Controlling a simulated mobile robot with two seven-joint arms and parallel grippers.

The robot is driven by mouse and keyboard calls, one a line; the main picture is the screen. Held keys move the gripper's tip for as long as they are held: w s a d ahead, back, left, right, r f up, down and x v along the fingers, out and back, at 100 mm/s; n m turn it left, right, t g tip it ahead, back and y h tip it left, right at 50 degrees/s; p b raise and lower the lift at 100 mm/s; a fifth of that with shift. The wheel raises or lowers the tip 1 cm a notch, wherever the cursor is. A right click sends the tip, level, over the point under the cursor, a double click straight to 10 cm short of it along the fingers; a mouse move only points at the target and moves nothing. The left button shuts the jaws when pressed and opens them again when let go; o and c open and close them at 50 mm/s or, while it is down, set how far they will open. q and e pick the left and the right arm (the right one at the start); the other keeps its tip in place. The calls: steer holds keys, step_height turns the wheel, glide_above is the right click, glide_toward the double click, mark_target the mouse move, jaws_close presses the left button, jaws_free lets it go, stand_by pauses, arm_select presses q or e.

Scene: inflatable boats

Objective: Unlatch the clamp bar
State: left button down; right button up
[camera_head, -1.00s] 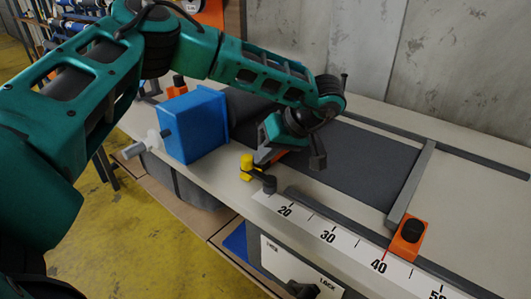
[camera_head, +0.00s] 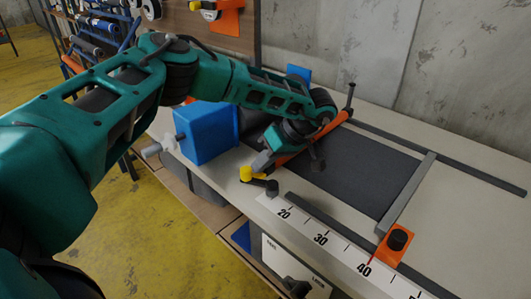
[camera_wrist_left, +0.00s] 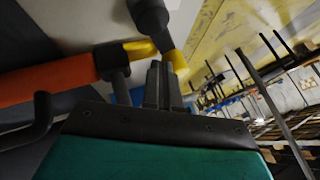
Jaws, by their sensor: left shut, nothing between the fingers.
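The orange clamp bar (camera_head: 305,141) runs across the dark mat, partly hidden by my left arm. Its near end is by a yellow-tipped latch lever (camera_head: 247,174) with a dark pivot knob (camera_head: 272,188) at the table's front edge. My left gripper (camera_head: 262,162) is shut and empty, low over this near end. In the left wrist view, the shut fingers (camera_wrist_left: 160,85) are close beside the latch's yellow part (camera_wrist_left: 178,65) and the bar's yellow tip (camera_wrist_left: 140,49). I cannot tell whether they touch. The orange bar (camera_wrist_left: 45,80) extends left there. My right gripper is out of view.
A blue box (camera_head: 205,132) stands left of the gripper. A ruler strip (camera_head: 335,243) and dark rail line the front edge. An orange stop with a black knob (camera_head: 397,239) sits at right. The mat (camera_head: 360,180) has free room to the right.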

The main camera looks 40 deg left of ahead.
arm_select(q)
steer(key=shift+s+a+r+p, duration=0.2)
steer(key=shift+s+p, duration=0.15)
steer(key=shift+p, duration=0.3)
steer(key=n+g, duration=0.1)
steer(key=s+n+h+p, duration=0.1)
steer(key=n, duration=0.1)
steer(key=shift+f+g+p, duration=0.1)
steer(key=shift+g+p, duration=0.2)
steer(key=shift+g, duration=0.1)
steer(key=shift+s+d+p, duration=0.15)
steer(key=shift+s+p, duration=0.15)
steer(key=shift+p, duration=0.25)
steer(key=shift+s+d+f+p, duration=0.1)
steer(key=shift+s+d+p, duration=0.1)
steer(key=shift+s+p, duration=0.3)
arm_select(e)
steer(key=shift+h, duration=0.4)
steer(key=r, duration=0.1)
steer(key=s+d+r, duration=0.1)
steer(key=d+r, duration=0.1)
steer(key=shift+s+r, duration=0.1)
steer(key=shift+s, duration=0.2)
arm_select(q)
steer(key=shift+s, duration=0.1)
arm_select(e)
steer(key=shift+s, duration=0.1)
arm_select(q)
steer(key=shift+s+f, duration=0.1)
steer(key=shift+f, duration=0.05)
